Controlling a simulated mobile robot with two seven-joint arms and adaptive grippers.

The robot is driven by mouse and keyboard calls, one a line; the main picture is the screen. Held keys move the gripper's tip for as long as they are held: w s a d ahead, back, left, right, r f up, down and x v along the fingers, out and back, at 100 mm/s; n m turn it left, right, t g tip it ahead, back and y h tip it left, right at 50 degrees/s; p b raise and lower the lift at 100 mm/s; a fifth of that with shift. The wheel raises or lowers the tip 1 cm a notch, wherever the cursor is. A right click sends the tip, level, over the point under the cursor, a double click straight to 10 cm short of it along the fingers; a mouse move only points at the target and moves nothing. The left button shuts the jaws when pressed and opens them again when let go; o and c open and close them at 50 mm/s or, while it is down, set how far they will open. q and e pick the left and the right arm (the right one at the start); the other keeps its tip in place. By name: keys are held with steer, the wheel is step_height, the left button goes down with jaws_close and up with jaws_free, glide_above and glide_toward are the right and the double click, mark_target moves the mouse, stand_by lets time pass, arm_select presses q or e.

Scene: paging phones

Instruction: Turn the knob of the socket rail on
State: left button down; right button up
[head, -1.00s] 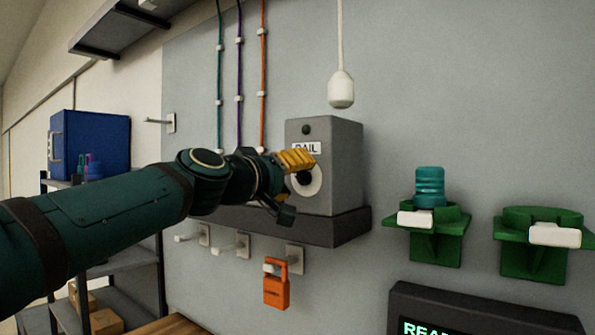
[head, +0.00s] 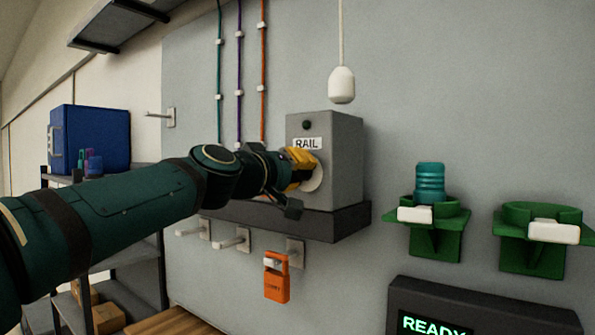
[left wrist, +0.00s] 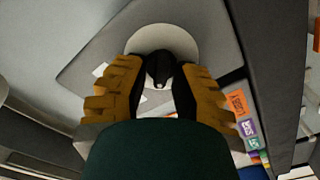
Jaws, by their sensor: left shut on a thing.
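The socket rail's box (head: 338,160) is grey, carries a "RAIL" label and a dark round lamp, and sits on a dark shelf on the wall. A pale round dial plate (head: 317,178) is on its front, partly hidden by my left gripper. The black knob (left wrist: 160,68) shows in the left wrist view in front of the pale disc (left wrist: 172,38). My left gripper (head: 304,169) has yellow fingers and is shut on the knob; in the left wrist view its fingers (left wrist: 158,88) lie on both sides of it. My right gripper is not in view.
An orange padlock-like tag (head: 276,283) hangs on a peg below the shelf (head: 335,228). A white pull handle (head: 341,85) hangs on a cord above. Green holders (head: 436,240) and a dark "READY" display (head: 480,305) are at right. A blue cabinet (head: 92,138) is at left.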

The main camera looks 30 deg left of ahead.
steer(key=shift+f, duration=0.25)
arm_select(q)
steer(key=m+b, duration=0.3)
steer(key=m, duration=0.2)
steer(key=shift+d, duration=0.15)
steer(key=m+b, duration=0.2)
steer(key=m, duration=0.1)
steer(key=shift+d+r+m, duration=0.1)
steer(key=shift+d+m, duration=0.05)
steer(key=shift+m, duration=0.15)
steer(key=m+b, duration=0.2)
steer(key=m, duration=0.2)
steer(key=shift+d+m+b, duration=0.1)
steer(key=shift+m+b, duration=0.2)
steer(key=shift+b, duration=0.05)
steer(key=shift+d+m+b, duration=0.1)
steer(key=shift+m+b, duration=0.75)
steer(key=shift+m, duration=1.45)
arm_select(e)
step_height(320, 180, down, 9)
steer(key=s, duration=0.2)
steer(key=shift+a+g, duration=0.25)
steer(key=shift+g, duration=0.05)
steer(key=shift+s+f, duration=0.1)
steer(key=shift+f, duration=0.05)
arm_select(q)
steer(key=c, duration=0.8)
jaws_free()
steer(key=shift+o, duration=0.2)
